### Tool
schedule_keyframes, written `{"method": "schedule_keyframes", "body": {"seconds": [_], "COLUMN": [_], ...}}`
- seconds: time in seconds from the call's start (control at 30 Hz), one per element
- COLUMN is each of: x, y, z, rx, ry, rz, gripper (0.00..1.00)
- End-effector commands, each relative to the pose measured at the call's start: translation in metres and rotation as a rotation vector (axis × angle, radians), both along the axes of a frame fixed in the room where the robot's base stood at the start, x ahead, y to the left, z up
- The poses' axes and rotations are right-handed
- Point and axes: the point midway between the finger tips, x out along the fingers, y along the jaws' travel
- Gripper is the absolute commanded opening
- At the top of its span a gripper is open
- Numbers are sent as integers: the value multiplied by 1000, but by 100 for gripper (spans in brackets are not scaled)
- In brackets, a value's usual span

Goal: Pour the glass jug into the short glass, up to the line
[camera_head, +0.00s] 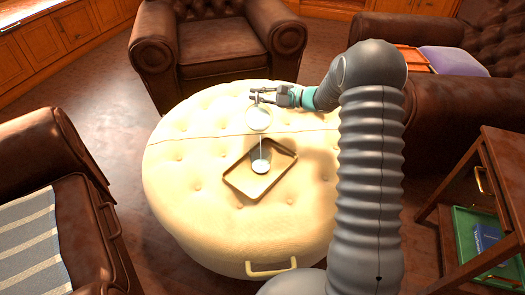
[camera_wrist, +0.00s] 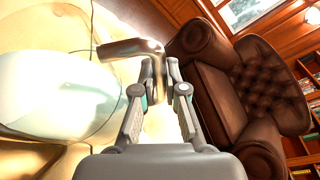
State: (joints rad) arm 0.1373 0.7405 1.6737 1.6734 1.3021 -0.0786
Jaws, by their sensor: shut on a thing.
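My gripper (camera_head: 264,95) is shut on the handle (camera_wrist: 132,48) of the glass jug and holds the jug (camera_head: 259,118) up over the round ottoman. In the wrist view the jug's large pale body (camera_wrist: 50,92) fills the left side, overexposed. The jug appears tipped: a thin white stream runs down from it in the head view. The stream ends at the short glass (camera_head: 260,168), a small whitish shape in the tray. The line on the glass and the level in it are too small to tell.
A dark-rimmed tray (camera_head: 240,191) lies on the cream tufted ottoman (camera_head: 185,170). Brown leather armchairs (camera_head: 212,50) stand around it. A wooden side table (camera_head: 505,165) with a green tray (camera_head: 470,235) is at right. The ottoman's left part is clear.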

Motion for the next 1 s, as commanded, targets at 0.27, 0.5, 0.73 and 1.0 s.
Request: {"method": "schedule_keyframes", "body": {"seconds": [0.27,0.5,0.73,1.0], "x": [-2,-3,-4,-6], "y": [0,-1,-1,0], "z": [0,-1,-2,-2], "rx": [2,3,3,4], "ry": [-32,-57,-78,-98], "rz": [0,-1,-1,0], "gripper": [0,0,0,0]}}
